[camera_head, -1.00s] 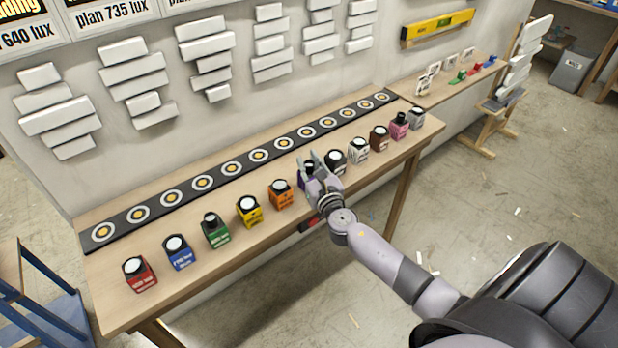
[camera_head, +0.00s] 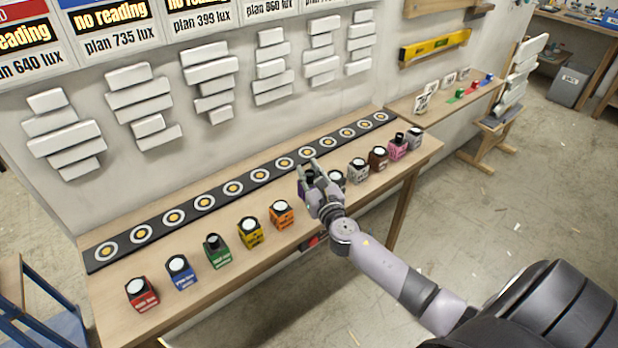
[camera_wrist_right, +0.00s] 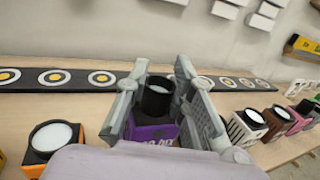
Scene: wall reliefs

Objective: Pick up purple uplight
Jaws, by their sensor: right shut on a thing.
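The purple uplight (camera_wrist_right: 152,132) has a purple box-like base and a black round top. It stands between the two fingers of my right gripper (camera_wrist_right: 160,100) in the right wrist view. In the head view my right gripper (camera_head: 310,180) is shut on the purple uplight (camera_head: 301,190), whose body is mostly hidden behind the fingers. It appears raised a little above the table, though the gap beneath it is hard to see. My left gripper is not in view.
An orange uplight (camera_head: 281,214) stands left of the gripper. A black strip with ringed discs (camera_head: 190,210) runs along the back of the wooden table (camera_head: 130,325).

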